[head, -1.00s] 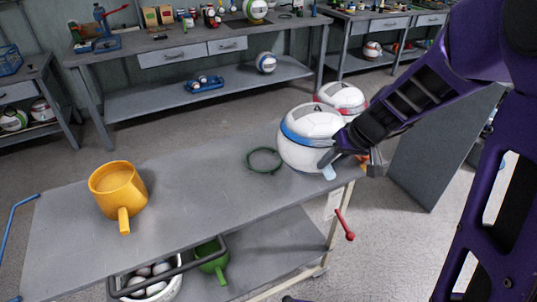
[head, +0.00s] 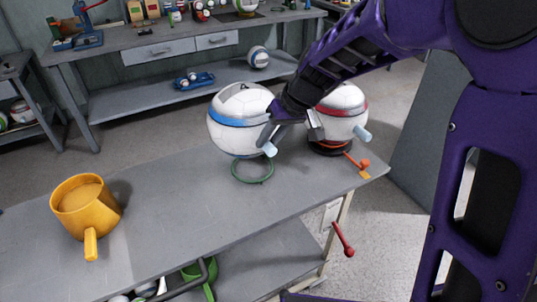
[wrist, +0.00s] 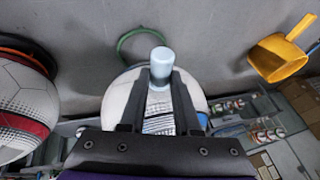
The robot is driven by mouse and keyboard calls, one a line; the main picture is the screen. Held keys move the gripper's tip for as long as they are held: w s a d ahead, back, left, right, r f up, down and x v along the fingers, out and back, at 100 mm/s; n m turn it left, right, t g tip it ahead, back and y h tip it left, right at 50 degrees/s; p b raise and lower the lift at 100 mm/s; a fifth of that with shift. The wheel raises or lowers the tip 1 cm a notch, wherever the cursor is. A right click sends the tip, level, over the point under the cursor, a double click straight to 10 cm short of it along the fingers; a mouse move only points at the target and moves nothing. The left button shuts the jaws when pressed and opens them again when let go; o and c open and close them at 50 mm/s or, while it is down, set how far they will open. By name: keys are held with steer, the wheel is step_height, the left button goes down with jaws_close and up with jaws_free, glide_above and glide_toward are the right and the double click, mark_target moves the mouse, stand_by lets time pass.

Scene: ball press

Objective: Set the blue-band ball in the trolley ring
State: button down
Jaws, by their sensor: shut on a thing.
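The blue-band ball (head: 240,122) is white with a blue stripe and a pale blue peg (head: 270,149). My gripper (head: 268,132) is shut on it at its right side in the head view. The green trolley ring (head: 252,181) lies on the grey trolley top (head: 190,220), just below the ball in that view. The ball appears lifted over the ring's far part; the exact gap cannot be told. In the wrist view the ball (wrist: 118,98) is partly hidden behind my fingers, with the peg (wrist: 161,68) between them and part of the ring (wrist: 122,48) showing past the ball.
A red-band ball (head: 342,115) sits in a dark holder with an orange lever (head: 357,164) close to the right of my gripper. A yellow mug (head: 85,207) stands on the trolley's left. The trolley top between mug and ring is clear. A workbench (head: 150,70) stands behind.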

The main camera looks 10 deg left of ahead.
step_height(320, 180, down, 4)
steer(key=shift+w+f+b, duration=0.1)
steer(key=shift+f+b, duration=0.05)
steer(key=shift+b, duration=0.2)
steer(key=shift+f, duration=0.1)
steer(key=shift+f+b, duration=0.25)
steer(key=shift+b, duration=0.15)
steer(key=c, duration=0.6)
jaws_free()
steer(key=shift+r, duration=0.1)
steer(key=shift+r+p, duration=0.5)
steer(key=shift+p, duration=0.05)
steer(key=p+v, duration=0.1)
steer(key=v, duration=1)
steer(key=shift+d+r, duration=0.2)
steer(key=shift+d, duration=0.1)
